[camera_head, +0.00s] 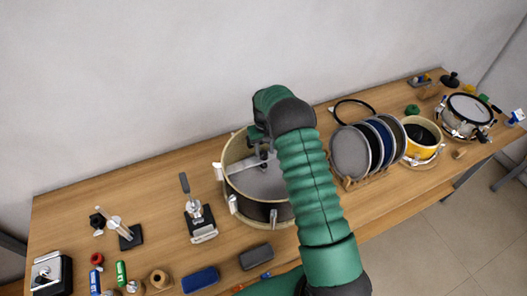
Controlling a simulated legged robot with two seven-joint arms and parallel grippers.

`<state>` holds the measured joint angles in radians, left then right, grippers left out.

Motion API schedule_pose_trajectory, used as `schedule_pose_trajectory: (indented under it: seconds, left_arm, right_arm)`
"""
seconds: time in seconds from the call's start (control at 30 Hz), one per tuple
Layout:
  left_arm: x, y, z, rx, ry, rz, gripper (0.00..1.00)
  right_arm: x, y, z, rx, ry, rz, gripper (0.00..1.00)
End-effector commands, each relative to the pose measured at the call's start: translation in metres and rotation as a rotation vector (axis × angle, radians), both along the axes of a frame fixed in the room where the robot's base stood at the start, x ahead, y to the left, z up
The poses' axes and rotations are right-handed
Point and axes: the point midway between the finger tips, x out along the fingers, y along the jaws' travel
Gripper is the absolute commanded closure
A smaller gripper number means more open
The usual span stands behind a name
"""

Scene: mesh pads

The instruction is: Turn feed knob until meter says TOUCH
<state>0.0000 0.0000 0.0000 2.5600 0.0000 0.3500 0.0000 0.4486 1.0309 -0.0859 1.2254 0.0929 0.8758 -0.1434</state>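My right arm rises from the bottom and reaches over an open drum-like shell (258,208) with a pale rim and grey floor. My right gripper (257,134) is at the shell's far rim, beside a grey metal bracket (262,161) inside it. My arm largely hides the fingers, so I cannot tell whether they are open, shut or touching the bracket. No feed knob can be made out for sure, and no meter reading is legible. My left gripper is not in view.
Round mesh pads (350,152) stand in a rack right of the shell, with a yellow drum (422,140) and a white-topped drum (468,108) beyond. A small press-like stand (200,220) is left of the shell. Small items crowd the front left. Bare wood lies at back left.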

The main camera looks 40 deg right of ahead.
Motion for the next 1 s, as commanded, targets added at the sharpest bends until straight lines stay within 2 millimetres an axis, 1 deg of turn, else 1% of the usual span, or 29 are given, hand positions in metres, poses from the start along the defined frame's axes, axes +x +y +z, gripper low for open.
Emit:
schedule_pose_trajectory:
  seconds: [0.03, 0.07, 0.33, 0.47, 0.57, 0.67, 0.7, 0.9, 1.0]
  left_arm:
    - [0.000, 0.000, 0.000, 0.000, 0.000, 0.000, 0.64]
    - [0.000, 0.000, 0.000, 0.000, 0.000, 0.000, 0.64]
    - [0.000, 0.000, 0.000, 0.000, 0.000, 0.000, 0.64]
    - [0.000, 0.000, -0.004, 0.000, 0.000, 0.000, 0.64]
    - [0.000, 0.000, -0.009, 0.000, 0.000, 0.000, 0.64]
    - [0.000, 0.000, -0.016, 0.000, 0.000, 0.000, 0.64]
    - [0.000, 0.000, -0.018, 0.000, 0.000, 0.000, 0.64]
    - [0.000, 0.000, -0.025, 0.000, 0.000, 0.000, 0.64]
    - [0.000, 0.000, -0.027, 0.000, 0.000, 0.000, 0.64]
  right_arm:
    - [-0.001, 0.001, -0.001, 0.002, 0.003, 0.001, 0.52]
    - [-0.001, 0.001, -0.002, 0.003, 0.004, 0.001, 0.48]
    - [-0.001, 0.003, -0.004, 0.007, 0.008, 0.002, 0.48]
    - [0.000, 0.003, 0.005, 0.006, 0.006, 0.002, 0.48]
    - [0.000, 0.003, 0.024, 0.005, 0.003, 0.002, 0.48]
    - [0.000, 0.002, 0.052, 0.004, 0.002, 0.002, 0.48]
    - [0.000, 0.002, 0.065, 0.004, 0.002, 0.002, 0.48]
    - [0.000, 0.002, 0.122, 0.004, 0.002, 0.001, 0.48]
    - [0.000, 0.001, 0.144, 0.006, 0.005, 0.001, 0.48]
